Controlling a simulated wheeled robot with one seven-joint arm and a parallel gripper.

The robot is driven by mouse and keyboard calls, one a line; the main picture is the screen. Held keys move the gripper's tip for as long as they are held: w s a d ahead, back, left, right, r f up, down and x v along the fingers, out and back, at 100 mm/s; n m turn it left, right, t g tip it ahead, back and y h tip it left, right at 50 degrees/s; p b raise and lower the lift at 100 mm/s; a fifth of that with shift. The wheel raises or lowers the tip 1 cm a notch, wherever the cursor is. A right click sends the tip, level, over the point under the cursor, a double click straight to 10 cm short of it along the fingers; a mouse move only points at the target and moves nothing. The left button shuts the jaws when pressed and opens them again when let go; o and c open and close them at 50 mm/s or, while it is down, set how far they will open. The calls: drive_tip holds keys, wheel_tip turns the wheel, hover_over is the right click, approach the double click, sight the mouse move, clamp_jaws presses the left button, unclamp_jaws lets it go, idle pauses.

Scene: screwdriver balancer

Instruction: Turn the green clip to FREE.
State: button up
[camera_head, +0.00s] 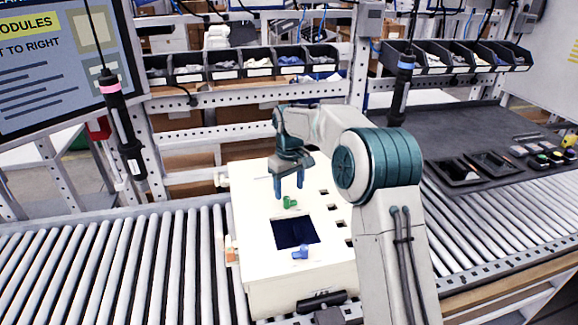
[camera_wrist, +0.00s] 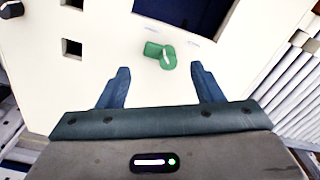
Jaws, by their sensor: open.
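The green clip (camera_head: 290,202) sits on the top face of a white box (camera_head: 262,262), just behind a dark square window (camera_head: 296,232). It also shows in the wrist view (camera_wrist: 161,55), with small printed labels beside it that are too small to read. My gripper (camera_head: 289,194) is above the box at the clip. In the wrist view its two blue fingers (camera_wrist: 160,76) are apart and empty, one on each side of the clip and a little short of it. I see no contact with the clip.
A blue clip (camera_head: 300,252) sits at the window's front edge. Square holes (camera_head: 334,208) run along the box's right side. Two screwdrivers (camera_head: 130,150) (camera_head: 401,85) hang from above. Rollers (camera_head: 130,265) lie left of the box. Part bins (camera_head: 240,65) stand behind.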

wheel_tip(320, 180, up, 10)
idle(0.3)
drive_tip(key=s+d+r+m+t, duration=0.1)
drive_tip(key=s+d+r+m, duration=0.1)
drive_tip(key=s+d, duration=0.45)
drive_tip(key=s+d+r+m+t, duration=0.15)
drive_tip(key=s+d, duration=0.25)
drive_tip(key=s, duration=0.6)
drive_tip(key=s+d+f+m, duration=0.2)
drive_tip(key=s+d+f, duration=0.1)
drive_tip(key=s, duration=0.6)
drive_tip(key=s+d+f+m, duration=0.2)
drive_tip(key=s+d+f, duration=0.2)
drive_tip(key=s, duration=0.6)
drive_tip(key=shift+t, duration=0.35)
